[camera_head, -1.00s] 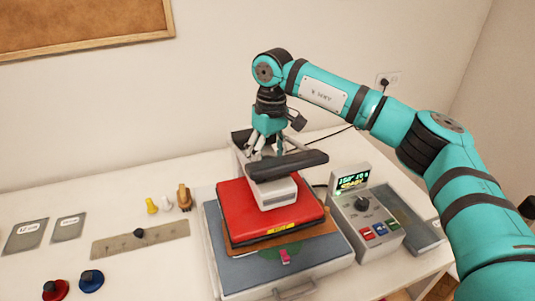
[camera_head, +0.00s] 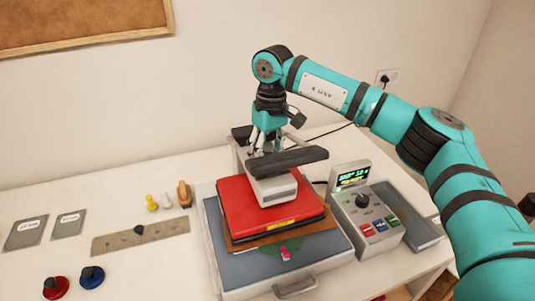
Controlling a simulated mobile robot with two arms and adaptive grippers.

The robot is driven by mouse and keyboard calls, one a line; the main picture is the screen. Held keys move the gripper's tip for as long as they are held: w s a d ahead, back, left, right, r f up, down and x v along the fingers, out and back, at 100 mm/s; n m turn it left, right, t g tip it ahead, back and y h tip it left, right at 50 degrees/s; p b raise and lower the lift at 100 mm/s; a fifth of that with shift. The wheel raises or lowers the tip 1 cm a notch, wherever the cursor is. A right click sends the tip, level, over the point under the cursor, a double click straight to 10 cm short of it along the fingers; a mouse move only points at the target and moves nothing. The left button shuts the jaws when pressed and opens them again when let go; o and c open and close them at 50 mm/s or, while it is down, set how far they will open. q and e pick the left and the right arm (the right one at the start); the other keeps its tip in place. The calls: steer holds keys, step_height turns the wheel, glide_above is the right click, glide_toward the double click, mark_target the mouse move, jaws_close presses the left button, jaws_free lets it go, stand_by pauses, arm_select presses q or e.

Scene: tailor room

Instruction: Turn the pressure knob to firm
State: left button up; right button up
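A grey control box (camera_head: 366,222) stands right of the heat press, with a dark round knob (camera_head: 362,200) on its face above several coloured buttons. A flat metal strip (camera_head: 105,244) at the left carries a small black knob (camera_head: 139,230). The frames do not show which one is the pressure knob, and the markings are too small to read. My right gripper (camera_head: 265,145) points down behind the dark bar (camera_head: 287,160) on top of the press, left of the control box. Its fingertips are partly hidden, so its opening and any contact are unclear. My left gripper is not in view.
The press has a red upper plate (camera_head: 262,205) over a grey base (camera_head: 230,268). A lit display (camera_head: 352,177) tops the control box.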

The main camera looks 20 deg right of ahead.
steer(key=m+b, duration=0.2)
steer(key=m, duration=0.2)
steer(key=shift+d, duration=0.1)
steer(key=m+b, duration=0.2)
steer(key=m, duration=0.4)
steer(key=shift+d+m+t+b, duration=0.1)
steer(key=shift+m+t+b, duration=0.2)
steer(key=m+b, duration=0.1)
steer(key=m, duration=0.5)
steer(key=shift+s+h, duration=0.15)
steer(key=shift+h, duration=0.15)
steer(key=m+b, duration=0.1)
steer(key=m, duration=0.5)
steer(key=shift+s+r+m+b, duration=0.1)
steer(key=shift+m+b, duration=0.2)
steer(key=shift+m, duration=0.1)
steer(key=m, duration=0.5)
steer(key=shift+s+h+b, duration=0.1)
steer(key=shift+h+b, duration=0.2)
steer(key=shift+b, duration=0.05)
steer(key=m, duration=0.6)
steer(key=shift+a+m+b, duration=0.2)
steer(key=shift+m+b, duration=0.15)
steer(key=shift+m, duration=0.05)
steer(key=m, duration=0.6)
steer(key=shift+a, duration=0.1)
steer(key=m+b, duration=0.1)
steer(key=m, duration=0.5)
steer(key=shift+g, duration=0.4)
steer(key=shift+m, duration=0.3)
